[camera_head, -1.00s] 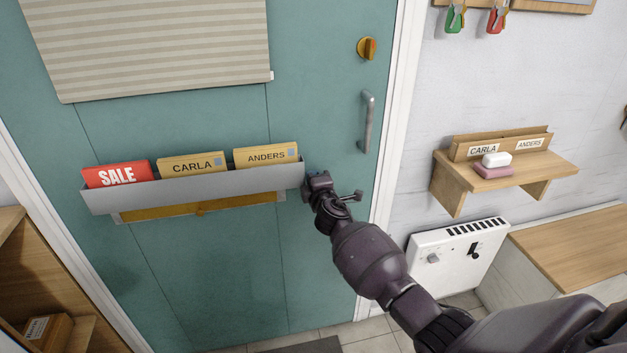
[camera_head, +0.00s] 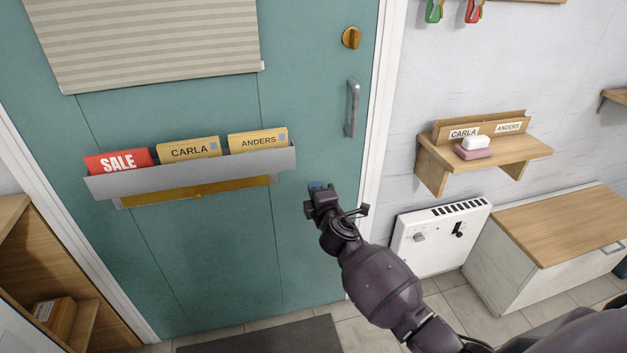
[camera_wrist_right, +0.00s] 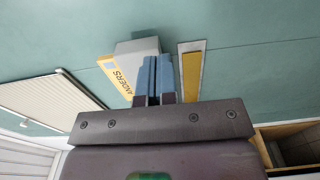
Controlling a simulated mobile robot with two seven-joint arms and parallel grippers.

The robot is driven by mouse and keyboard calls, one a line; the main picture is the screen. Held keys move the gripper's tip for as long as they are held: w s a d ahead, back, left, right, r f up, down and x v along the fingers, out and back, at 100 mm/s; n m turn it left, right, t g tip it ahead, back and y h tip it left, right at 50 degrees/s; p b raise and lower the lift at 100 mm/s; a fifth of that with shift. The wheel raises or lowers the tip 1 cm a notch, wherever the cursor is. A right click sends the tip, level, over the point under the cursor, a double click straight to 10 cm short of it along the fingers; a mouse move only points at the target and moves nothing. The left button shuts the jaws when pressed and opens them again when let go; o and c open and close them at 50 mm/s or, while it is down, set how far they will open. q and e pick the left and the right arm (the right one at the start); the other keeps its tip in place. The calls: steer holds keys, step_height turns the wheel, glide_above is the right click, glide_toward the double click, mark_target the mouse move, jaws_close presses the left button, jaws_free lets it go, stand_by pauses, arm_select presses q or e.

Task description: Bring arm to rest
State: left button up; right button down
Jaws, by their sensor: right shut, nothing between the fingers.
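My right gripper (camera_head: 318,187) is in front of the teal door (camera_head: 235,240), to the right of and a little below the grey mail holder (camera_head: 190,180). In the right wrist view its blue fingers (camera_wrist_right: 154,78) are together with nothing between them. The mail holder also shows in the right wrist view (camera_wrist_right: 138,46), beyond the fingers. It holds a red SALE envelope (camera_head: 118,160) and two tan envelopes marked CARLA (camera_head: 188,150) and ANDERS (camera_head: 258,141). My left gripper is not in view.
A brass mail slot (camera_head: 197,190) lies below the holder. A handle (camera_head: 352,108) is at the door's right. A wall shelf (camera_head: 485,152) bears soap (camera_head: 474,146). A white heater (camera_head: 437,236) and a wooden-topped cabinet (camera_head: 560,222) stand to the right. A dark mat (camera_head: 270,338) lies on the floor.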

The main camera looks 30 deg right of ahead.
steer(key=shift+s+a, duration=0.1)
steer(key=shift+s, duration=0.3)
steer(key=s+a+f+m+g+y, duration=0.1)
steer(key=s+f+m, duration=0.4)
steer(key=s, duration=0.6)
steer(key=s+a+f+m+g+y, duration=0.1)
steer(key=s+a+f+m+g, duration=0.1)
steer(key=s, duration=1)
steer(key=s+a+f+m+g+y, duration=0.1)
steer(key=s+f+m+g, duration=0.2)
steer(key=s+f+m, duration=0.4)
steer(key=s+f, duration=0.1)
steer(key=s, duration=0.4)
steer(key=shift+s+a+f+m+g, duration=0.2)
steer(key=shift+s+a+m+g, duration=0.05)
steer(key=shift+a+m+g, duration=0.1)
